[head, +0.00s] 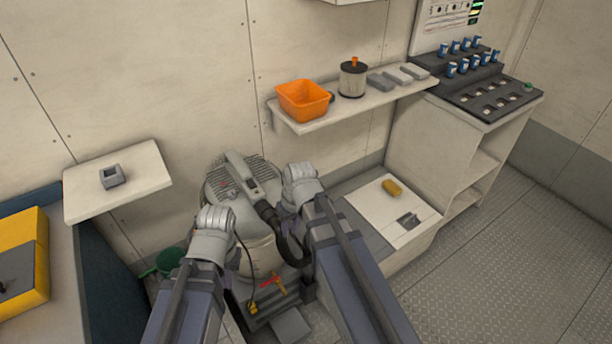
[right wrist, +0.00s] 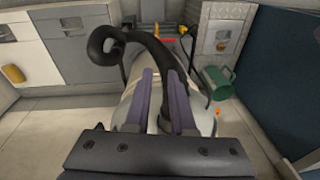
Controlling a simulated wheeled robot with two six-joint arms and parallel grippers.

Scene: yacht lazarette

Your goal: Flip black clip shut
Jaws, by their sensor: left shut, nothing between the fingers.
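A pale cylindrical canister (head: 262,255) with a grey grille top stands between my arms in the head view. It also shows under my right fingers in the right wrist view (right wrist: 130,100). A thick black curved hose (right wrist: 135,38) runs over it. I cannot make out a separate black clip with certainty. My left gripper (head: 215,218) is at the canister's left side, shut and empty, its fingertips hidden. My right gripper (head: 302,183) is at the canister's right side. In the right wrist view its purple fingers (right wrist: 159,74) are apart, with nothing clearly gripped.
A small shelf (head: 130,185) holds a grey block. A white-topped bench (head: 370,208) stands to the right. A green container (right wrist: 216,82) is on the floor. The right floor is clear.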

